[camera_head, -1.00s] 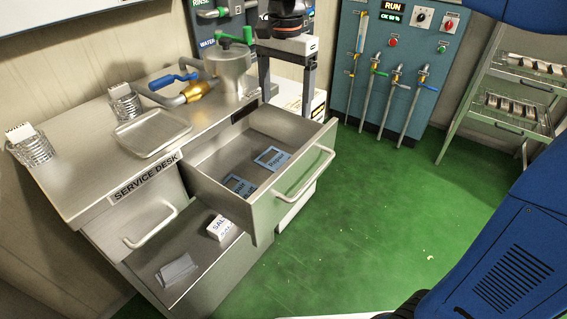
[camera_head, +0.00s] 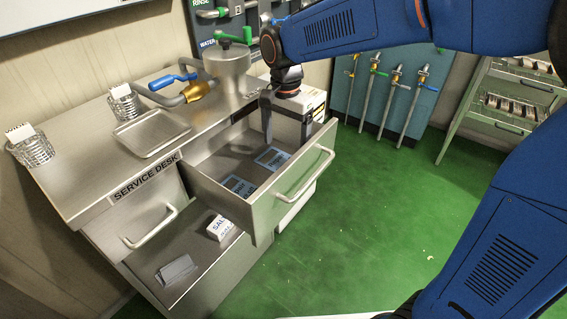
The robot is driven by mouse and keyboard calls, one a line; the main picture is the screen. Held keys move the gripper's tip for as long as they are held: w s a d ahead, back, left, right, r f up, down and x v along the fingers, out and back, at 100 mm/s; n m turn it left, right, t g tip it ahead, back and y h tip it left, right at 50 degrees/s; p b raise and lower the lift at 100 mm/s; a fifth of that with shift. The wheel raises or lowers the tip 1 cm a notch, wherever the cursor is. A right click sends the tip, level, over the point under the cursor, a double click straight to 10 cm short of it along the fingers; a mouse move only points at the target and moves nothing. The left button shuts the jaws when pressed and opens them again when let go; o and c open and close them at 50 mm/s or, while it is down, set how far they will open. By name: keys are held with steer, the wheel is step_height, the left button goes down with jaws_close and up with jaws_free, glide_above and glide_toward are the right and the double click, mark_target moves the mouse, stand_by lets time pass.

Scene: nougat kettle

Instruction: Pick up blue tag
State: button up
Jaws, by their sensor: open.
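Two flat blue tags lie on the floor of the open upper drawer (camera_head: 222,200). One blue tag (camera_head: 272,158) lies toward the back right, and the other blue tag (camera_head: 238,186) lies toward the front left. Each has dark lettering too small to read surely. My gripper (camera_head: 286,146) points down over the right part of this drawer. Its two dark fingers are spread wide with nothing between them. The left finger comes down close to the back right tag; whether it touches anything I cannot tell.
The lower drawer (camera_head: 205,283) is also open, with a white box (camera_head: 219,228) and grey cards (camera_head: 175,270) inside. The service desk top holds a metal tray (camera_head: 152,133), wire baskets (camera_head: 124,103) and a kettle (camera_head: 228,72) with valves. The green floor on the right is clear.

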mark_target(285, 152)
steer(key=shift+f, duration=1.95)
steer(key=shift+c, duration=0.4)
steer(key=c, duration=1)
steer(key=shift+c, duration=0.2)
steer(key=shift+r, duration=0.15)
step_height(285, 152, up, 10)
